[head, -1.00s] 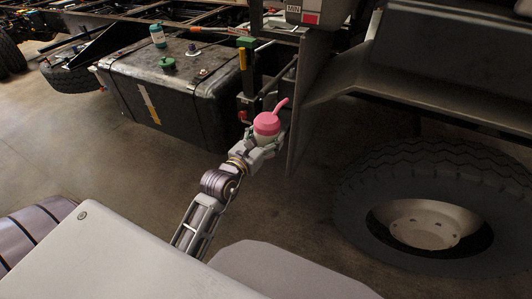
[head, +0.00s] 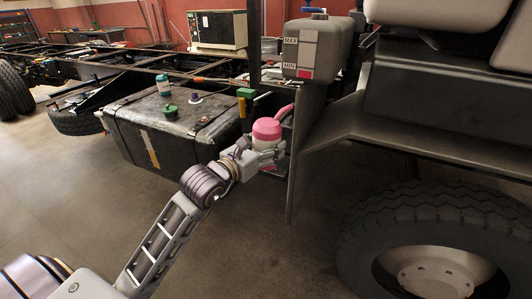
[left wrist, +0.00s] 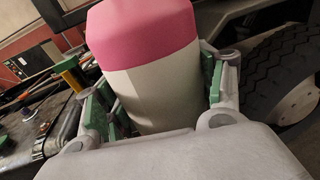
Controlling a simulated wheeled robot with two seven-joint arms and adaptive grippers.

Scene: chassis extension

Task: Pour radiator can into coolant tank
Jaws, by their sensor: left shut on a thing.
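The radiator can (head: 267,131) has a pale body, a pink top and a pink spout that points to the upper right. My left gripper (head: 268,158) is shut around its body and holds it in the air, about upright, right of the black tank. In the left wrist view the can (left wrist: 150,75) fills the middle, between the green-padded fingers (left wrist: 155,100). The coolant tank (head: 312,47), grey with MAX and MIN marks and a blue cap, is mounted above and to the right of the can, apart from it. My right gripper is not in view.
A large wheel (head: 435,245) is at lower right. Floor at lower left is clear.

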